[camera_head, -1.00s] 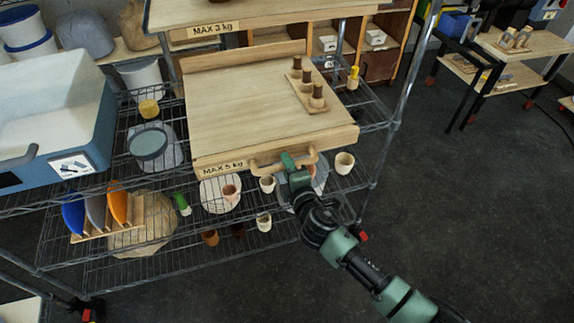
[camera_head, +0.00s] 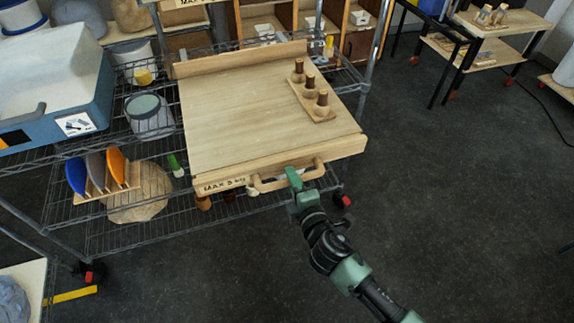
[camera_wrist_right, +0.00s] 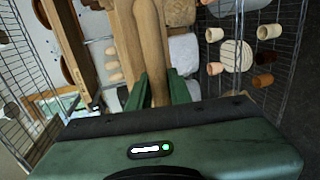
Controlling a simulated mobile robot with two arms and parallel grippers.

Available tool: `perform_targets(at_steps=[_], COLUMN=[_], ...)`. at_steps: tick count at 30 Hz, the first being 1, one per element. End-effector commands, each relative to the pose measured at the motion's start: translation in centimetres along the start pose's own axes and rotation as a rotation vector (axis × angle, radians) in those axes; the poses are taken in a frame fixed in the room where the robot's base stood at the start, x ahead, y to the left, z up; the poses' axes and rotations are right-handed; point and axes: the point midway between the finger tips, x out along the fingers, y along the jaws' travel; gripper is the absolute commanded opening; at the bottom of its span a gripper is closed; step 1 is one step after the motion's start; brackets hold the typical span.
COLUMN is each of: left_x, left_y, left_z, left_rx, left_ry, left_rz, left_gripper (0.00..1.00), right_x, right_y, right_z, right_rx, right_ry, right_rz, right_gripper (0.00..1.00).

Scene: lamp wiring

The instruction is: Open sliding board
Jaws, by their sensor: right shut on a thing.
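The sliding board (camera_head: 235,115) is a pale wooden shelf board marked MAX 5 kg, sticking out of the wire rack toward me. Its wooden bar handle (camera_head: 268,184) is on the front edge. My right gripper (camera_head: 292,178) is shut on the handle near its right part. In the right wrist view the handle (camera_wrist_right: 150,60) runs between the two green fingers (camera_wrist_right: 158,88). A small wooden holder (camera_head: 310,98) with dark-topped pegs stands on the board's right side. My left gripper is not in view.
The wire rack (camera_head: 120,235) carries a blue-grey tub (camera_head: 95,95), a lidded container (camera_head: 148,115) and a plate stand (camera_head: 105,188). Pots below are mostly hidden under the board. Open dark floor (camera_head: 450,220) lies to the right.

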Motion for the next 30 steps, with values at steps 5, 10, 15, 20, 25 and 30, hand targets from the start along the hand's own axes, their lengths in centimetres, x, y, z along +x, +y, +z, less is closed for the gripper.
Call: perform_targets(at_steps=[5, 10, 15, 20, 25, 30], left_x=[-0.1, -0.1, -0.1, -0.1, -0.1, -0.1], left_y=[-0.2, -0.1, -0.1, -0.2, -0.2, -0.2], left_z=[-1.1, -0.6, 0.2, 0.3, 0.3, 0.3], left_rx=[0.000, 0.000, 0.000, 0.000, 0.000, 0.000], left_ry=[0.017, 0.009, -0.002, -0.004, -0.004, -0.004], left_rz=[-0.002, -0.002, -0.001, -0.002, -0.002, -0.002], left_gripper=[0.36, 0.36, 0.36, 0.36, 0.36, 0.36], right_x=[-2.2, -3.1, -3.3, -3.3, -3.3, -3.2], right_y=[-0.7, -0.8, -0.9, -0.9, -0.8, -0.8], right_z=[-0.1, 0.0, 0.0, 0.0, 0.0, 0.0], right_rx=[0.002, 0.000, 0.000, 0.000, 0.000, 0.000], right_ry=[0.001, 0.001, 0.001, 0.001, 0.001, 0.000], right_rz=[-0.005, -0.004, -0.003, -0.003, -0.003, -0.002], right_gripper=[0.00, 0.00, 0.00, 0.00, 0.40, 0.40])
